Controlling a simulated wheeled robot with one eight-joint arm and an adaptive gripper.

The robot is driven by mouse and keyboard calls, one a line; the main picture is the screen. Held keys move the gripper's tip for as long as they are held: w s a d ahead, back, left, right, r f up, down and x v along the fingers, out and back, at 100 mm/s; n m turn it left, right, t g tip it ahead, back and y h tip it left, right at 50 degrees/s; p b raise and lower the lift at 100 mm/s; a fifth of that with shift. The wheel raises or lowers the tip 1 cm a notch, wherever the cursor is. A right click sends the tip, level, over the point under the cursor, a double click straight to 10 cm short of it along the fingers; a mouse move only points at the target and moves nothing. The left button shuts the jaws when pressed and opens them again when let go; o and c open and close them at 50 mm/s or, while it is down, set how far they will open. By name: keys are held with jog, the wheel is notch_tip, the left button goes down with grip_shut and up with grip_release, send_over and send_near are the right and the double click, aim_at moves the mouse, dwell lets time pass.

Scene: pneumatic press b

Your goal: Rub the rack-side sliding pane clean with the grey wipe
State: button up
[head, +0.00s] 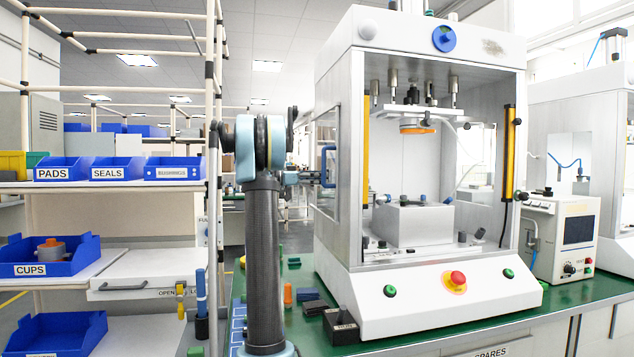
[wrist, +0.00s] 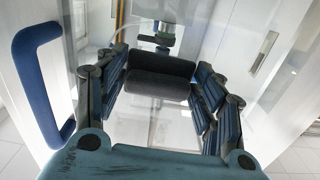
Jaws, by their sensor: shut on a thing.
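The rack-side sliding pane (head: 325,160) is a clear panel in the left side of the white press, seen edge-on. Its blue handle (head: 328,167) also shows at the left of the wrist view (wrist: 40,82). My gripper (wrist: 160,85) is shut on the grey wipe (wrist: 158,84), a dark, rolled-looking pad between its blue-padded fingers. In the wrist view the wipe is in front of the clear pane (wrist: 150,130), right of the handle. I cannot tell whether it touches the glass.
A rack with blue bins (head: 62,168) stands at the left. The green bench (head: 300,270) carries small blocks (head: 312,295) before the press (head: 430,300). A control box (head: 562,235) stands right of the press. A red button (head: 457,278) is on its front.

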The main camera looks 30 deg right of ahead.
jog(key=shift+v, duration=2.8)
jog(key=shift+w+a, duration=0.1)
jog(key=shift+w, duration=0.05)
jog(key=shift+v, duration=1.4)
